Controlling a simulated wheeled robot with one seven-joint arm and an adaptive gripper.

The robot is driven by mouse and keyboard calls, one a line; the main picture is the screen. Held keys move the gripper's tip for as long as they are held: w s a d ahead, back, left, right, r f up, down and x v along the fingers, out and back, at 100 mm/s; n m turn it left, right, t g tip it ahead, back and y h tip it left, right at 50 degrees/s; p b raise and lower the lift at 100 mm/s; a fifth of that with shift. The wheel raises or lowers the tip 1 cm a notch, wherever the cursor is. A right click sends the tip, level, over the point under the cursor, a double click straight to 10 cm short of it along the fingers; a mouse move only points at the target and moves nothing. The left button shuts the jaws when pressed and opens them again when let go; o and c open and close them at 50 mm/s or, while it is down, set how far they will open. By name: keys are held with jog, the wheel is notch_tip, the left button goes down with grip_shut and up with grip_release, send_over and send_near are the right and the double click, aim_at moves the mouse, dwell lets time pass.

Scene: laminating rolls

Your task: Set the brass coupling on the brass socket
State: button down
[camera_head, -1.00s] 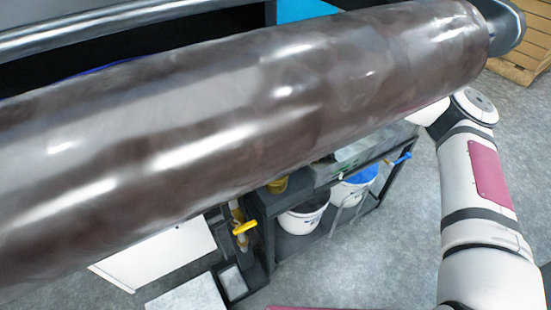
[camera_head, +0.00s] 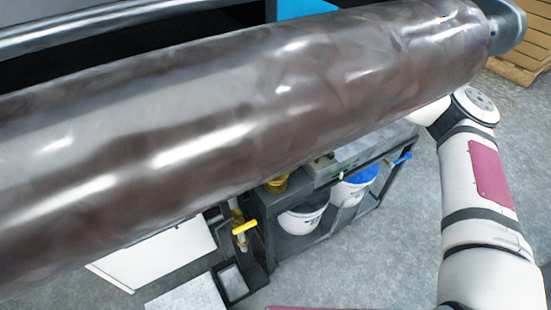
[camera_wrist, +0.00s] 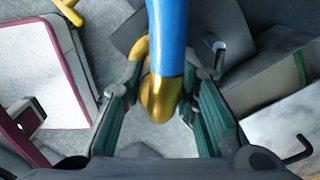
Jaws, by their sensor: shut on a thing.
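In the wrist view, a brass coupling (camera_wrist: 160,96) sits on the end of a blue hose (camera_wrist: 167,35). My gripper (camera_wrist: 163,108) is shut on the coupling, with green-padded fingers on both sides of it. A curved brass piece shows just behind it, and I cannot tell whether it belongs to the coupling. In the head view, my gripper is hidden behind the big roll. A brass fitting (camera_head: 240,241) with a yellow handle (camera_head: 244,228) stands below the roll. Another brass-coloured part (camera_head: 277,184) shows under the roll's edge. I cannot tell which is the brass socket.
A large dark glossy roll (camera_head: 230,130) crosses the head view and blocks much of it. Below stand a dark rack with white buckets (camera_head: 303,217), a blue-handled valve (camera_head: 399,160) and a white panel (camera_head: 160,252). Grey floor (camera_head: 390,255) is clear at the lower right.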

jog(key=shift+f, duration=0.5)
jog(key=c, duration=1.5)
grip_release()
jog(key=shift+c, duration=0.2)
